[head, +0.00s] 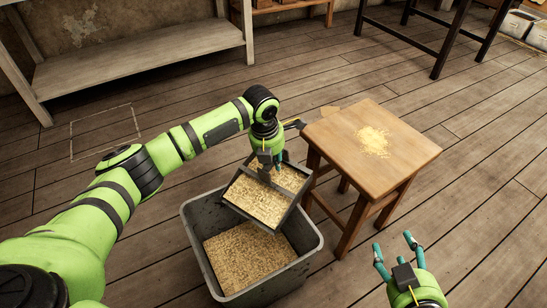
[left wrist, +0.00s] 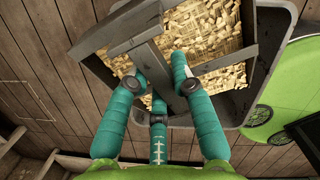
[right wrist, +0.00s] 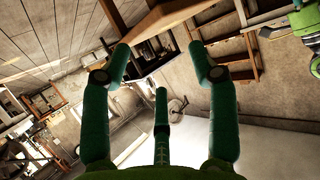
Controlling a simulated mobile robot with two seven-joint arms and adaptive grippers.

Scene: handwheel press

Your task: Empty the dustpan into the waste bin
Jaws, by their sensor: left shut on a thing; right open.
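The dustpan (head: 252,203) is a dark grey pan covered with light wood chips, held tilted above the waste bin. My left gripper (head: 267,162) is shut on its dark handle; the left wrist view shows the fingers around the handle (left wrist: 148,66) and chips in the pan. The waste bin (head: 313,243) is a grey open rectangular tub on the floor. A layer of wood chips (head: 245,258) shows inside it; the pan hides its far part. My right gripper (head: 395,248) is open and empty, to the right of the bin.
A wooden stool (head: 335,128) stands close to the bin's right, with a patch of sawdust (head: 374,140) on top. A grey shelf bench (head: 130,65) stands at the back left. A dark-legged table (head: 400,38) is at the back right. Floor between them is clear.

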